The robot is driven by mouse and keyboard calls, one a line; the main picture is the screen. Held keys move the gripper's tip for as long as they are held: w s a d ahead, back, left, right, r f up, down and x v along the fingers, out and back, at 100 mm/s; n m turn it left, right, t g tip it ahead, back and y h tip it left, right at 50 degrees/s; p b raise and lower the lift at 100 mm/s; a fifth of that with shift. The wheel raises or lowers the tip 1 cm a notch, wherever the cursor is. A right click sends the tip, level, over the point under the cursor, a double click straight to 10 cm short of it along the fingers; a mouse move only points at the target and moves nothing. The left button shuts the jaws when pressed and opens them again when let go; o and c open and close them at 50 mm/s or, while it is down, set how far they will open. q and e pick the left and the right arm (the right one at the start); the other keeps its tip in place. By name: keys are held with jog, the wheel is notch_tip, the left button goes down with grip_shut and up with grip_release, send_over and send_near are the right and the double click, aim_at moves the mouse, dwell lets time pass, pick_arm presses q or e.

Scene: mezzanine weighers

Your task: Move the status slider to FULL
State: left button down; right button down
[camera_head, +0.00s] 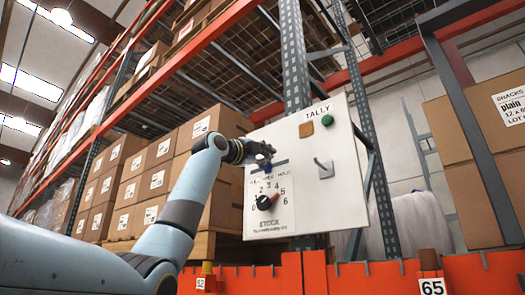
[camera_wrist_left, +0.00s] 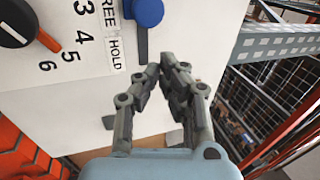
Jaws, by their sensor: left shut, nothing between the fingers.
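The status slider is on a white panel (camera_head: 340,205) fixed to a rack post. Its blue round knob (camera_wrist_left: 147,12) is beside the FREE label in the left wrist view, cut by the top edge. The FULL label cannot be read. My left gripper (camera_head: 266,152) is shut and empty in front of the panel's upper left. In the wrist view its fingertips (camera_wrist_left: 167,62) are near the track's HOLD end, apart from the knob. My right gripper is not in view.
A black dial with a red pointer (camera_head: 265,202) sits below the slider. A metal lever (camera_head: 324,169), an orange button (camera_head: 306,129) and a green button (camera_head: 327,120) are to its right. Stacked cartons (camera_head: 150,180) stand behind. An orange barrier (camera_head: 350,279) runs below.

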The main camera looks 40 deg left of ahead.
aim_at(282, 160)
pick_arm(q)
jog(key=shift+w, duration=0.3)
jog(key=shift+w+d, duration=0.2)
jog(key=shift+w, duration=1.7)
jog(key=shift+w, duration=0.3)
jog(key=shift+a, duration=0.1)
